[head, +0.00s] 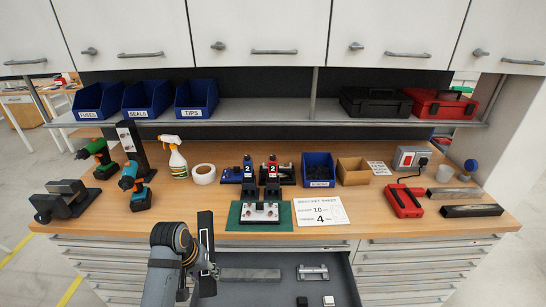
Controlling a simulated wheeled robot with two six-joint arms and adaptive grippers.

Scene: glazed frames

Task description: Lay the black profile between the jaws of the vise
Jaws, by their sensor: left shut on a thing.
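The dark grey vise (62,202) stands at the left front of the wooden bench, with its jaws facing up. My left arm comes in from the bottom, and its gripper (205,262) is in front of the bench edge, right of the vise and above the open drawer. It is shut on the black profile (205,228), a long bar that runs nearly up and down in the picture. The fingertips are partly hidden by the arm and the profile. The profile is well apart from the vise. My right gripper is not in view.
The open drawer (335,268) holds a grey bar (250,274), a metal bracket (312,272) and small blocks. Drills (132,180), a spray bottle (178,160) and tape (204,174) stand behind. A green mat (238,222) with a bracket fixture lies mid-bench. Bench between vise and mat is mostly clear.

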